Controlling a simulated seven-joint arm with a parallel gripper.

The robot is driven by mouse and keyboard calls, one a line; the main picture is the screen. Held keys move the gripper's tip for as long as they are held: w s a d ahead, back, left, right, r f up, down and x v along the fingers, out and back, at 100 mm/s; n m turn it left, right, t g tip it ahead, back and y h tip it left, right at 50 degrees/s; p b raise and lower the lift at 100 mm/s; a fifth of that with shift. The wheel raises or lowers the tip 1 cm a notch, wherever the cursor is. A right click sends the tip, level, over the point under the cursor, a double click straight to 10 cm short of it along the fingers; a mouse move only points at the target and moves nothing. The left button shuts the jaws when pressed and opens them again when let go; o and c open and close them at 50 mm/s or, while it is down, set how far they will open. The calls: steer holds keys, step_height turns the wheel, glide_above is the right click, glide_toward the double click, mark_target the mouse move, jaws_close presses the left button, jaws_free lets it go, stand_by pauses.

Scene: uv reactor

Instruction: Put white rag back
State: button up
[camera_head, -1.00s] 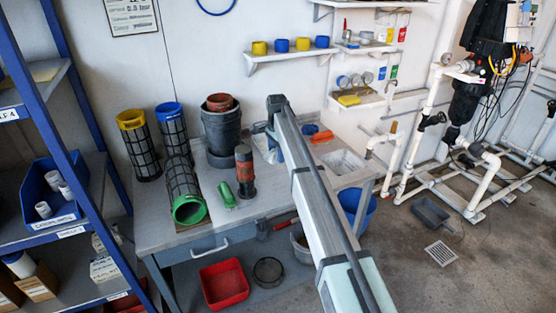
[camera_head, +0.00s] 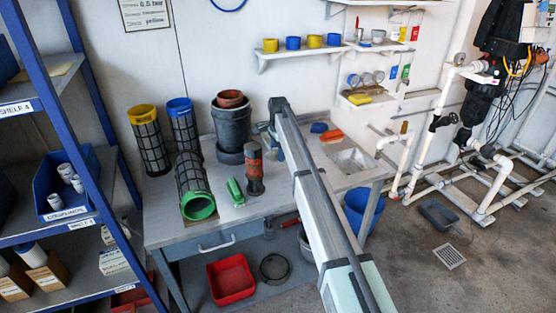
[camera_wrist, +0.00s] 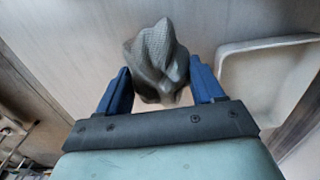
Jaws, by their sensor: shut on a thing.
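In the wrist view, my gripper (camera_wrist: 159,68) has its two blue fingers on either side of a crumpled rag (camera_wrist: 155,50). It is shut on the rag, which looks grey in this light and bunches up in folds between the fingertips. In the head view, my arm stretches over the workbench (camera_head: 185,236), and its far end hides the fingers. I cannot make out the rag there.
A sink basin (camera_head: 350,160) is at the bench's right; a pale basin rim (camera_wrist: 222,75) shows right of the rag. Wall shelves (camera_head: 300,53) hold cups.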

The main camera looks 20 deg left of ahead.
steer(key=shift+f, duration=2)
steer(key=shift+f, duration=0.1)
steer(key=o, duration=1)
step_height(320, 180, up, 12)
steer(key=shift+r, duration=0.15)
steer(key=shift+d, duration=0.1)
